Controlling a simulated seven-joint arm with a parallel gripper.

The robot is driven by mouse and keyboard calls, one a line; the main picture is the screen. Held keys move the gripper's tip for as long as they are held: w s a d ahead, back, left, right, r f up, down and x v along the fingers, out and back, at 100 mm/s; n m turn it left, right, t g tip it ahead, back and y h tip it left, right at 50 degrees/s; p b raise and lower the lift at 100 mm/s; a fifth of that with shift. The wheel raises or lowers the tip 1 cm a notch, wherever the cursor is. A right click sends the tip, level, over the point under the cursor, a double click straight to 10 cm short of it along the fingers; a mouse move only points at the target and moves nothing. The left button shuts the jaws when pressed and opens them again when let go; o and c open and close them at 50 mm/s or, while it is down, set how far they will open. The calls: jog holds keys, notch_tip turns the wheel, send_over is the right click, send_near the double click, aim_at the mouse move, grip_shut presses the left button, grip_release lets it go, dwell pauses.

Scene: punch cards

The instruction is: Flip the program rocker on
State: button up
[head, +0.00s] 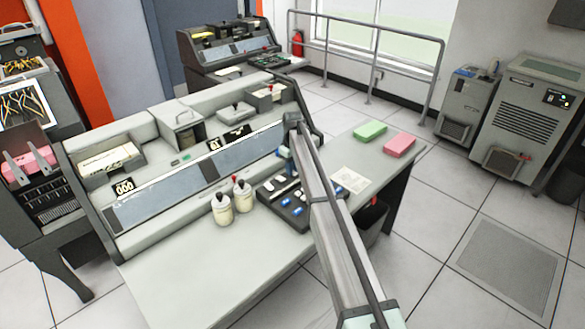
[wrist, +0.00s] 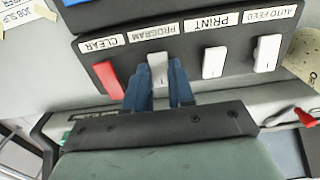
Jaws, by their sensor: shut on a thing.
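In the wrist view, the program rocker (wrist: 157,66) is a light grey switch under an upside-down PROGRAM label (wrist: 155,35). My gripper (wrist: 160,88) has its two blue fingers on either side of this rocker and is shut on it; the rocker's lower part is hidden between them. The dark switch panel (wrist: 105,55) also holds a red clear rocker (wrist: 106,77) to the left, and a white print rocker (wrist: 213,62) and auto feed rocker (wrist: 267,53) to the right. In the head view, my arm covers part of the dark key unit (head: 297,222) on the desk.
Two cream bottles (head: 222,209) (head: 243,197) stand left of the key unit, close to my arm. A green card stack (head: 370,130), a pink card stack (head: 399,145) and a paper sheet (head: 350,179) lie to the right. The desk's front left (head: 180,280) is clear.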

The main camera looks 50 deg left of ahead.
grip_shut()
jog(key=shift+w+a+h, duration=0.1)
jog(key=shift+a+h, duration=0.3)
jog(key=shift+h, duration=0.2)
jog(key=shift+a+f+h, duration=0.1)
jog(key=shift+h, duration=1.2)
jog(key=o, duration=0.7)
grip_release()
jog(key=shift+c, duration=0.2)
jog(key=v, duration=1.2)
